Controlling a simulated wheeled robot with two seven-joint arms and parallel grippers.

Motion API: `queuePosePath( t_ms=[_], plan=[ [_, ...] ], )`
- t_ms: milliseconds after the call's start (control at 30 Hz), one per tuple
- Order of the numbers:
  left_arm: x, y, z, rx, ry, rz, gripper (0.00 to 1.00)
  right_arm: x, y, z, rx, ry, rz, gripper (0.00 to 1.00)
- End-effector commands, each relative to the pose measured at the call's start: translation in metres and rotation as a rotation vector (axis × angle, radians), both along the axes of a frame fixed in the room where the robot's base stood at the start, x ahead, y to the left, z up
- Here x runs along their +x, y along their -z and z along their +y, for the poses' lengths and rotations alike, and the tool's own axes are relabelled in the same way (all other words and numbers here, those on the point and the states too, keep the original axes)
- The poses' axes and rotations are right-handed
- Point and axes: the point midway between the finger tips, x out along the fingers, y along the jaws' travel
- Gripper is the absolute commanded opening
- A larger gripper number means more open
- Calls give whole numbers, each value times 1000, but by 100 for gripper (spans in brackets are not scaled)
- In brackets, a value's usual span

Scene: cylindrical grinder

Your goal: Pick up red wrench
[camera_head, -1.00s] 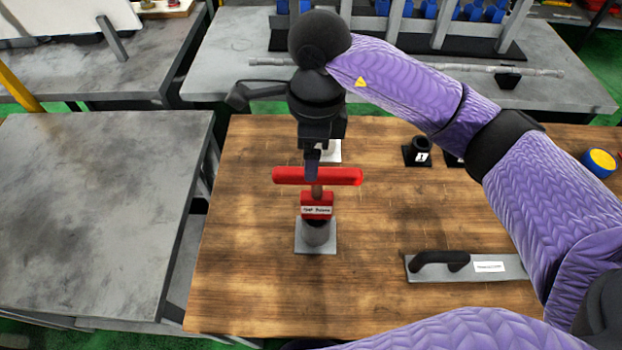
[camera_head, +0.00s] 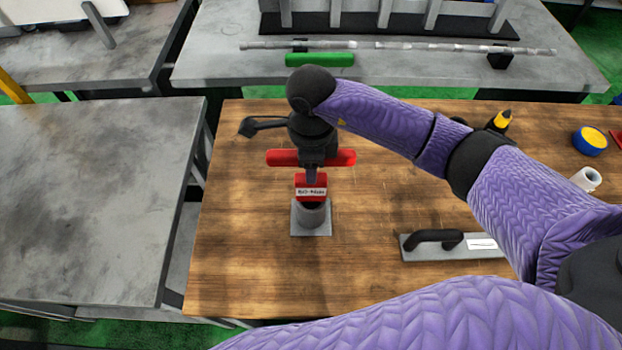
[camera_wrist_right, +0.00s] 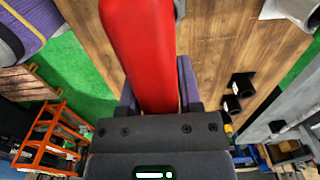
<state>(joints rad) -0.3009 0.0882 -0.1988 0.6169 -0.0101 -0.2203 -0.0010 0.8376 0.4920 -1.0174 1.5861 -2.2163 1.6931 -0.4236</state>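The red wrench has a red crossbar handle (camera_head: 341,158) and a red labelled block (camera_head: 311,182) below it. It stands upright in a round grey holder (camera_head: 312,216) on a square plate on the wooden table. My right gripper (camera_head: 312,172) is at the middle of the crossbar, pointing down, and hides part of it. In the right wrist view the red handle (camera_wrist_right: 142,45) runs between the two purple fingers of the right gripper (camera_wrist_right: 157,92). The fingers lie close beside it; whether they press on it is unclear. My left gripper is not in view.
A grey plate with a black handle (camera_head: 437,242) lies at right on the wooden table (camera_head: 240,280). A yellow-blue round thing (camera_head: 589,140) and a white roll (camera_head: 586,180) lie farther right. A long shaft (camera_head: 420,46) rests on the back table. The left grey table (camera_head: 90,200) is bare.

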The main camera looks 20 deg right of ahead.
Motion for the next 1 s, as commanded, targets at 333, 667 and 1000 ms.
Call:
queuePosePath(
  t_ms=[333, 667, 1000],
  plan=[
    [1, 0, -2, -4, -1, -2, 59, 0, 0, 0, 0, 1, 0, 0],
    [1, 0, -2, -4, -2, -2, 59, 1, -2, 0, 1, 0, -1, 0],
    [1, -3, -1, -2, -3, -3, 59, 1, -56, 0, 0, -1, -7, 0]
  ],
)
